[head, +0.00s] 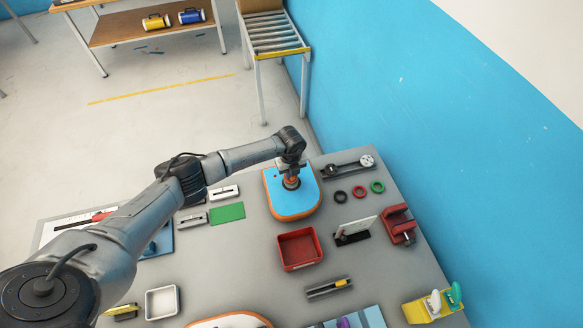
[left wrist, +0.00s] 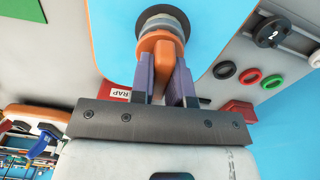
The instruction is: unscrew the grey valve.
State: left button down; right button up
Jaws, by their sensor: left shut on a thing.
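The blue inflatable board (head: 288,207) with an orange edge lies on the grey table, and it also shows in the left wrist view (left wrist: 108,45). The grey valve (left wrist: 163,20) is a round grey ring on the board. An orange piece with an upright tab (left wrist: 166,52) sits at the valve. My left gripper (left wrist: 166,75) points down over the valve, its two fingers shut on the orange tab. In the head view, my left gripper (head: 291,174) partly hides the valve. My right gripper is not in view.
A red tray (head: 299,249) stands in front, with a red clamp (head: 400,226) to the right. A green pad (head: 227,213) lies left.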

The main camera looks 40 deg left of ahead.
pick_arm(q)
jog(key=shift+r+p, duration=0.45)
jog(key=shift+d+r+p, duration=0.1)
jog(key=shift+r+p, duration=0.85)
jog(key=shift+r, duration=0.15)
jog(key=shift+r+p, duration=0.9)
jog(key=shift+r, duration=0.15)
